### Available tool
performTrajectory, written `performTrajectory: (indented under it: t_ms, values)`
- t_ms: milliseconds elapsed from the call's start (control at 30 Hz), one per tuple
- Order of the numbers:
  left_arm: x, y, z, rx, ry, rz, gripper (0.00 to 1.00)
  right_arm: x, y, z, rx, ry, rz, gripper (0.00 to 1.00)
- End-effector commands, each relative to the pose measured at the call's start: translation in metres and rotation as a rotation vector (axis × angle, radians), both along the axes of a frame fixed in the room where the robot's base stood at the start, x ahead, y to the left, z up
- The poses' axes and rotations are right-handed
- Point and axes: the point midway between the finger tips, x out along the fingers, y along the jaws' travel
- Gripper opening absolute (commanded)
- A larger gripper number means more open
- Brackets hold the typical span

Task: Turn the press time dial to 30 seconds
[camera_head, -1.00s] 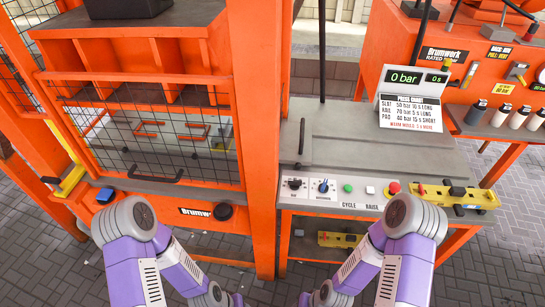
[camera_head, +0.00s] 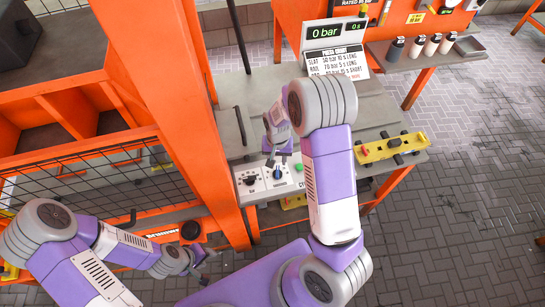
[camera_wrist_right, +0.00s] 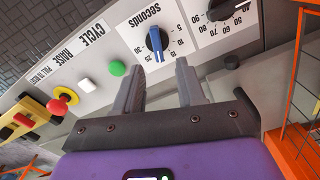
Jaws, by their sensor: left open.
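The press time dial is a blue knob (camera_head: 277,173) on the white front panel; in the right wrist view the blue knob (camera_wrist_right: 156,42) sits beside the word "seconds", upside down, with numbers around it. I cannot tell its exact setting. My right gripper (camera_head: 277,160) is over the panel at the dial. In the right wrist view its two fingers (camera_wrist_right: 160,76) are apart and empty, pointing at the dial, with the knob just beyond the tips. My left gripper (camera_head: 208,262) is open and empty, low in front of the press frame.
A black dial (camera_wrist_right: 222,9) is beside the blue one. A green button (camera_wrist_right: 117,68), a white button (camera_wrist_right: 86,85) and a red knob (camera_wrist_right: 58,106) line the panel. An orange post (camera_head: 178,110) stands left of the panel. A display (camera_head: 333,36) reads 0 bar and 0 s.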

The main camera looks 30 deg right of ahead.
Motion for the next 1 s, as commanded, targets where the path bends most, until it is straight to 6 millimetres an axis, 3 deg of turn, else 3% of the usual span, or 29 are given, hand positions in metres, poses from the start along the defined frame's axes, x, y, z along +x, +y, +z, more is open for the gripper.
performTrajectory:
  t_ms: [200, 400, 767, 1000]
  values:
    - [-0.001, 0.000, -0.007, 0.000, 0.002, 0.000, 0.43, -0.002, 0.000, -0.039, 0.001, 0.005, 0.000, 0.39]
    - [-0.001, 0.000, -0.009, 0.000, 0.002, 0.000, 0.43, -0.001, 0.000, -0.063, 0.001, 0.003, 0.000, 0.39]
    - [-0.001, 0.000, -0.009, 0.000, 0.001, 0.000, 0.43, -0.001, 0.000, -0.068, 0.002, 0.000, 0.002, 0.39]
    - [-0.001, 0.000, -0.009, 0.000, 0.001, 0.000, 0.43, -0.001, 0.000, -0.068, 0.001, 0.000, 0.002, 0.04]
